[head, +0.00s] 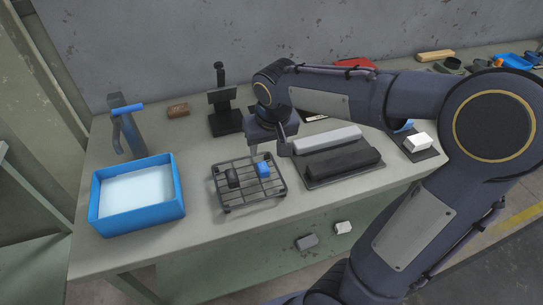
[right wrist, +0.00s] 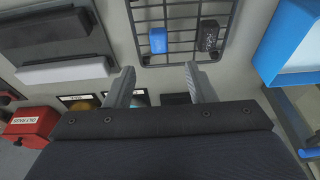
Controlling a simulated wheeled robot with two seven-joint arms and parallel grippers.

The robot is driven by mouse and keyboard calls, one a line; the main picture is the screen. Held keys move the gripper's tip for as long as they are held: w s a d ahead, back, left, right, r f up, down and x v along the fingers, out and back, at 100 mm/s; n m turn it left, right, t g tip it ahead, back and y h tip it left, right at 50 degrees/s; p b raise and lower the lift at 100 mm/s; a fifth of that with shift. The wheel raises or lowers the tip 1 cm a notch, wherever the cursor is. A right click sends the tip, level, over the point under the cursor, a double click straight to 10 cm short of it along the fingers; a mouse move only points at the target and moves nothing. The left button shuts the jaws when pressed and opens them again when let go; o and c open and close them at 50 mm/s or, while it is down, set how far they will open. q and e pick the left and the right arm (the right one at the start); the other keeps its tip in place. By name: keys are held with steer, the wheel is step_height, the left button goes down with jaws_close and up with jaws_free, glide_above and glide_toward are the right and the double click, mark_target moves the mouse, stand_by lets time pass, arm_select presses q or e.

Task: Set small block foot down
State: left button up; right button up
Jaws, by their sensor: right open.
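A small blue block (head: 264,169) and a small black block (head: 233,177) rest on a dark wire rack (head: 248,206). I cannot tell for sure which is the small block foot. In the right wrist view the blue block (right wrist: 158,40) and black block (right wrist: 208,36) lie on the rack beyond my fingertips. My right gripper (right wrist: 160,80) is open and empty. In the head view the right gripper (head: 264,152) hangs over the back edge of the rack, close to the blue block. My left gripper is out of view.
A blue tray (head: 140,222) with a pale inside stands left of the rack. A black stand (head: 225,120) is behind it. A dark pad (head: 345,175) with long grey and black bars lies to the right. A red box (right wrist: 30,125) shows at the wrist view's lower left.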

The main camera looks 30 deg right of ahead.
steer(key=s+a+t+y, duration=0.1)
steer(key=s+a+y, duration=0.1)
steer(key=s, duration=0.7)
steer(key=s+a+n+t+y, duration=0.1)
steer(key=s+a, duration=0.3)
steer(key=s, duration=0.5)
steer(key=shift+a+f+t+y, duration=0.3)
steer(key=shift+a+f+y, duration=0.15)
steer(key=shift+y, duration=0.25)
